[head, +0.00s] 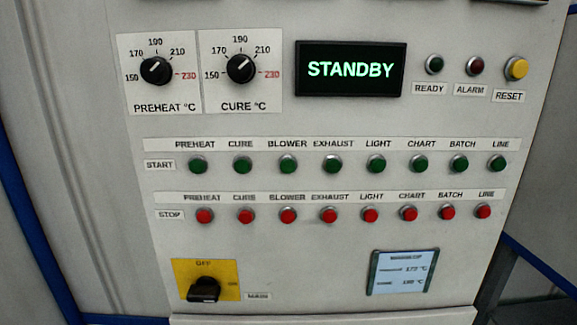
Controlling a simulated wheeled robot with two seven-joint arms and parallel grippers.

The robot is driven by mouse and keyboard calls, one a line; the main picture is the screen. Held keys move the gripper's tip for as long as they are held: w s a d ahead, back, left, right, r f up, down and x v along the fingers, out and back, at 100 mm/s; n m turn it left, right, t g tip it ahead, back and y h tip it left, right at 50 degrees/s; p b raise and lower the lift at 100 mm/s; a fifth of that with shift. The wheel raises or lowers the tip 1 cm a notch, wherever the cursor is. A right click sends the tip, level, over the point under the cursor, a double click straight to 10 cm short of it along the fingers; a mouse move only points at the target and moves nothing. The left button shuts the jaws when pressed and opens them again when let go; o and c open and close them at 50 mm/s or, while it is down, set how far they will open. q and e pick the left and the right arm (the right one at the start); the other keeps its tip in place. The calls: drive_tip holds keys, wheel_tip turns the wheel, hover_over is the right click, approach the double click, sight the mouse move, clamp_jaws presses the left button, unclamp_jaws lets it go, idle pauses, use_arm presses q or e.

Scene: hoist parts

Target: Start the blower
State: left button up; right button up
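The control panel (250,130) fills most of the head view. The green blower start button (288,164) is the third from the left in the row marked START, under the label BLOWER. The red blower stop button (288,216) sits directly below it in the STOP row. The display (351,69) reads STANDBY in green letters. Neither of my grippers shows in the view.
Close neighbours in the START row are the cure button (242,165) and the exhaust button (333,164). Two black dials (156,71) are at upper left, a yellow reset button (516,69) at upper right. A black main switch (204,290) is at lower left, a small screen (403,272) at lower right.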

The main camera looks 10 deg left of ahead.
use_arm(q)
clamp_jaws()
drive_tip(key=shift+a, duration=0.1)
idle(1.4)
